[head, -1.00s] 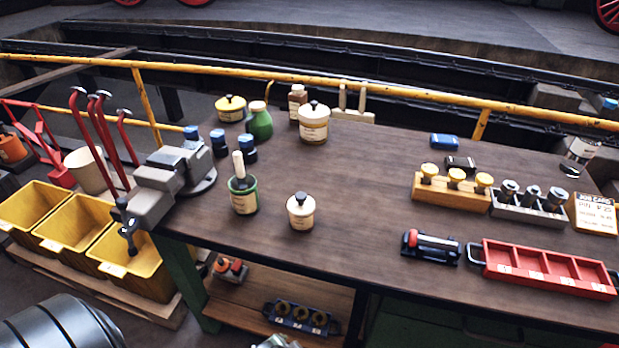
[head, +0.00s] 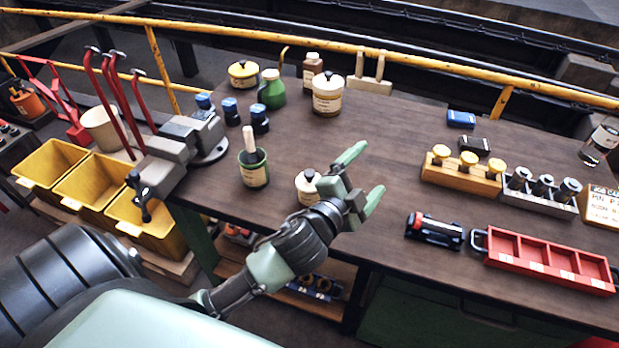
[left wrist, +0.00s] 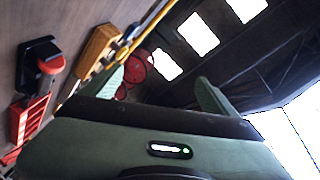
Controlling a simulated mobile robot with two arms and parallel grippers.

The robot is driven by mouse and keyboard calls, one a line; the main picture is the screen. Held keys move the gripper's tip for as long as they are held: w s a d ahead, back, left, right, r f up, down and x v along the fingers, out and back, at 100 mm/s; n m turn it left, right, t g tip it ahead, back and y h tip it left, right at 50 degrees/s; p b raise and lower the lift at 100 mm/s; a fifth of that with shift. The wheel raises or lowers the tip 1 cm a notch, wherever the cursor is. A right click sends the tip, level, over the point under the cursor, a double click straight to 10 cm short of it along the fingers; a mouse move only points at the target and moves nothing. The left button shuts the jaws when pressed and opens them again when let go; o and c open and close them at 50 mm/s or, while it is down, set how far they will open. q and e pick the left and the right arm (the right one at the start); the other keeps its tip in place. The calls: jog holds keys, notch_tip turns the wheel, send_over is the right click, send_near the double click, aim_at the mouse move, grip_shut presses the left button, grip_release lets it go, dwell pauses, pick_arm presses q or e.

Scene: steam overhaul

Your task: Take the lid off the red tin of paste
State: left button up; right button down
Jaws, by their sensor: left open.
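I cannot make out a red tin of paste in either view. On the bench (head: 330,150) stand two cream pots with dark-knobbed lids: a larger pot (head: 327,95) at the back and a smaller pot (head: 307,187) nearer the front edge. My left gripper (head: 364,174) is open and empty above the bench, just right of the small pot, which my arm partly hides. Its two spread fingers also show in the left wrist view (left wrist: 162,88). My right gripper is not in view.
A green pot with a brush (head: 254,172) and a vise (head: 185,140) are at the left. A black-and-red tool (head: 436,232), a red tray (head: 545,262) and wooden racks (head: 460,178) are at the right. The bench's middle is clear.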

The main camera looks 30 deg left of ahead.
pick_arm(q)
jog(key=w+d+r+m+t+h, duration=0.3)
jog(key=d+r+m+h, duration=0.5)
jog(key=r+m, duration=0.3)
jog(key=s+d+r+m+g+h, duration=0.25)
jog(key=d+m+g+h, duration=0.6)
jog(key=m, duration=0.55)
jog(key=m+g+y, duration=1.1)
jog(key=m+y, duration=0.4)
jog(key=y, duration=0.2)
send_over(309, 173)
jog(key=f, duration=1.4)
jog(key=shift+w+d+f+p, duration=0.2)
jog(key=shift+w+d+p, duration=0.1)
jog(key=shift+p, duration=0.05)
jog(key=shift+s+a+f, duration=0.1)
jog(key=shift+a+f, duration=0.05)
jog(key=shift+f, duration=0.05)
notch_tip(309, 173, down, 6)
jog(key=p, duration=0.3)
jog(key=shift+s+a+f+p, duration=0.15)
jog(key=shift+f+p, duration=0.05)
jog(key=shift+p, duration=0.15)
jog(key=shift+f, duration=0.4)
jog(key=c, duration=1.5)
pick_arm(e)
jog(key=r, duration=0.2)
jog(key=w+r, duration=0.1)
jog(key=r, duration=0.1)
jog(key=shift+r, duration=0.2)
